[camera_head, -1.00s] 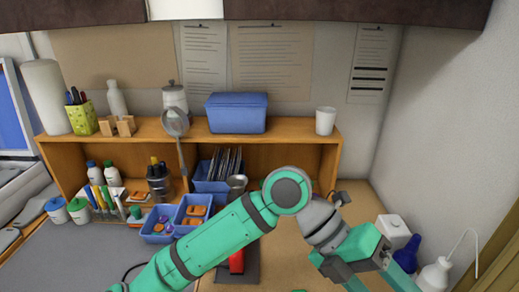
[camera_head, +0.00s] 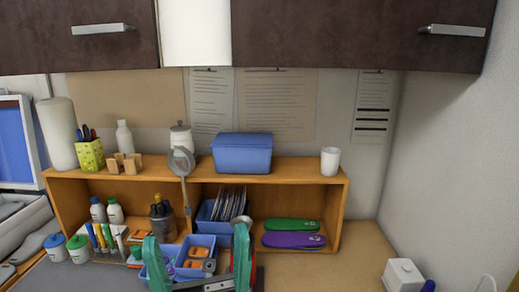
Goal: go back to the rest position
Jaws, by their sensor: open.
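My gripper (camera_head: 197,245) is at the bottom of the head view, left of centre. Its two green fingers point up and stand wide apart, with nothing held between them. Behind and between the fingers show blue bins (camera_head: 198,252) with small orange items. A green insole (camera_head: 291,225) and a purple insole (camera_head: 293,240) lie in the right compartment of the wooden shelf (camera_head: 345,205), to the right of my gripper and apart from it. Most of my arm is out of view.
A blue lidded box (camera_head: 242,155) and a white cup (camera_head: 330,161) stand on the shelf top. Bottles (camera_head: 115,210) and a dark pen holder (camera_head: 162,222) are at left. A white box (camera_head: 403,274) is at lower right.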

